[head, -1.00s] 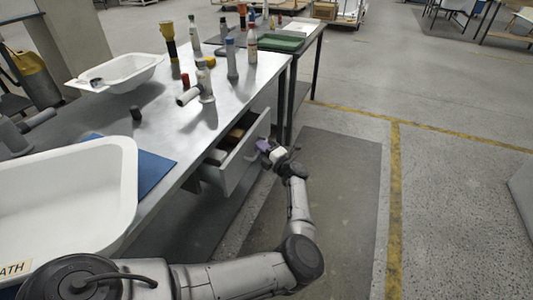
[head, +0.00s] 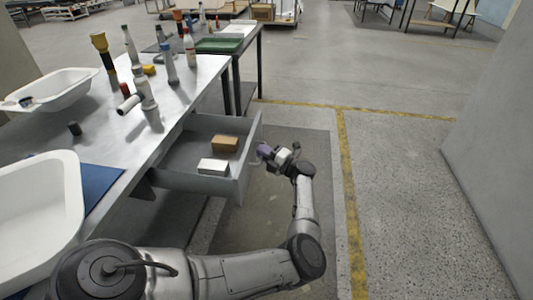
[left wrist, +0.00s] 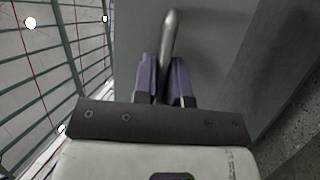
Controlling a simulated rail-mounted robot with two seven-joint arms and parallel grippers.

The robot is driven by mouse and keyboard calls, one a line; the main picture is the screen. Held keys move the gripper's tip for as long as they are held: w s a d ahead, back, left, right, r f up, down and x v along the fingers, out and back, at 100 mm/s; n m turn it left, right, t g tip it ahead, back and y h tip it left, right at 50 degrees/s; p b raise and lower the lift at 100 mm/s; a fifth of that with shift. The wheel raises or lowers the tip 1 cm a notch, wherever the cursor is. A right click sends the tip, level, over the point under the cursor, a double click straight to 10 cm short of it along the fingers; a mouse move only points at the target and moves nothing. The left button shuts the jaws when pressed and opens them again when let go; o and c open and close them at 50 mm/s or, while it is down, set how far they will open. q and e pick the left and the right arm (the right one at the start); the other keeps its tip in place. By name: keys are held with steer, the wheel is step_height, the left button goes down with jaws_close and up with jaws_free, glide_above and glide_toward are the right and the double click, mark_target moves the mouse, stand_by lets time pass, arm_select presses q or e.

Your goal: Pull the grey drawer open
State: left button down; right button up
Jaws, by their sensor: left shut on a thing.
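The grey drawer (head: 180,160) under the metal workbench stands well out, with its inside showing in the head view. Inside it lie a brown box (head: 225,144) and a white box (head: 213,167). My left gripper (head: 263,152) is at the outer face of the drawer front, its purple fingers shut on the handle. In the left wrist view the fingers (left wrist: 163,80) close around the bar handle (left wrist: 170,32), against the grey drawer front (left wrist: 215,35). My right gripper is not in view.
The workbench (head: 190,95) holds several bottles, a white tub shell (head: 55,88) and a blue mat (head: 100,185). A larger white tub shell (head: 40,215) is at the lower left. Open floor lies right of the drawer, with a grey wall (head: 500,140) at the far right.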

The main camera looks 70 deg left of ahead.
arm_select(q)
steer(key=shift+w+d, duration=0.1)
steer(key=shift+w, duration=0.1)
steer(key=c, duration=1.2)
jaws_free()
steer(key=shift+p+v, duration=1.1)
steer(key=shift+v, duration=5.8)
steer(key=shift+r, duration=0.1)
